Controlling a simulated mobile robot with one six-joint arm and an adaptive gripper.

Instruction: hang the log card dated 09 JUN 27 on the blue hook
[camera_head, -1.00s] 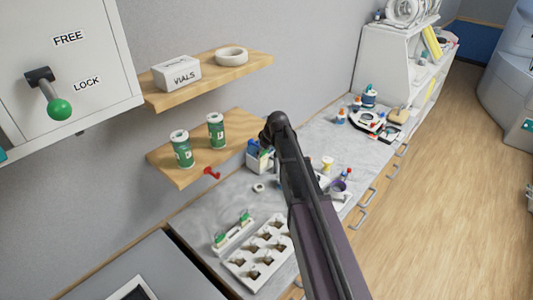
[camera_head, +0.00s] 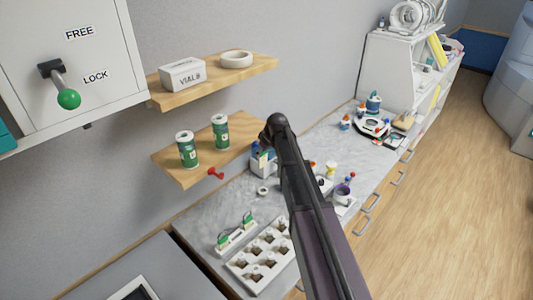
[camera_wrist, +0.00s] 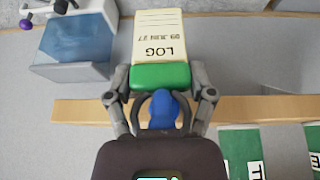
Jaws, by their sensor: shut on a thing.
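The log card (camera_wrist: 160,38), cream with a green top band (camera_wrist: 160,76), reads "LOG" and "09 JUN 27" upside down in the wrist view. My gripper (camera_wrist: 160,88) is shut on the green band, one finger on each side. A dark loop stands out from the band. The blue hook (camera_wrist: 163,112) shows inside the loop's outline, in front of the wooden shelf edge (camera_wrist: 80,111). I cannot tell whether the loop is threaded over it. In the head view my arm hides the blue hook, and my gripper (camera_head: 268,138) is mostly hidden at the shelf's right end.
The lower shelf (camera_head: 190,175) carries two green cans (camera_head: 187,150) (camera_head: 220,132) and a red hook (camera_head: 215,172). The upper shelf holds a vials box (camera_head: 183,75) and a white ring (camera_head: 236,60). A white rack (camera_head: 262,262) stands on the counter. A translucent blue box (camera_wrist: 75,45) is near the card.

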